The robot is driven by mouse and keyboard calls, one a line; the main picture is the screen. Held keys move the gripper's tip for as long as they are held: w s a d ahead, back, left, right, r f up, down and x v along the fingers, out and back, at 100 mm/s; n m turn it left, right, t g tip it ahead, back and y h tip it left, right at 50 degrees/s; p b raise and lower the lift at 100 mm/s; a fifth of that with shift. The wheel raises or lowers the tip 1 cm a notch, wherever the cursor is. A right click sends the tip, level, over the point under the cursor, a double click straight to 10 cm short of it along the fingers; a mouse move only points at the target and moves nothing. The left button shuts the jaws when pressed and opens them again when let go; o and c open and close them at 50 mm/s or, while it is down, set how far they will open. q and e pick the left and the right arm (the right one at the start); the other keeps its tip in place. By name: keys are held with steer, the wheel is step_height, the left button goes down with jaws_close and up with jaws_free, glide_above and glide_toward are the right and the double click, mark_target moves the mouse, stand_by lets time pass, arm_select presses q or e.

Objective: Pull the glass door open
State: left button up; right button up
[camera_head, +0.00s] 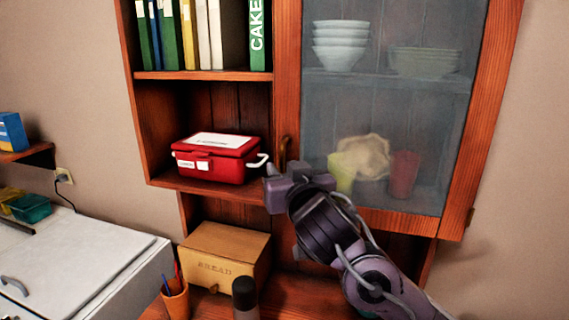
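The glass door (389,110) has an orange-brown wood frame and fills the right part of the wall cabinet. It looks shut against the cabinet. Its small dark handle (284,153) is on the left side of the frame, near the bottom. A hinge shows at the door's lower right. My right gripper (272,183) comes up from the lower right and is just below the handle, in front of the door's lower left corner. I cannot tell whether it touches the handle or how far its fingers are apart. My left gripper is out of view.
A red box (213,158) with a white handle sits on the open shelf, close left of my gripper. Books (205,35) stand above it. Bowls (340,45) and cups (404,175) are behind the glass. A bread box (225,255) and dark-topped bottle (245,298) stand below.

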steer(key=shift+w, duration=0.2)
steer(key=shift+c, duration=0.2)
jaws_close()
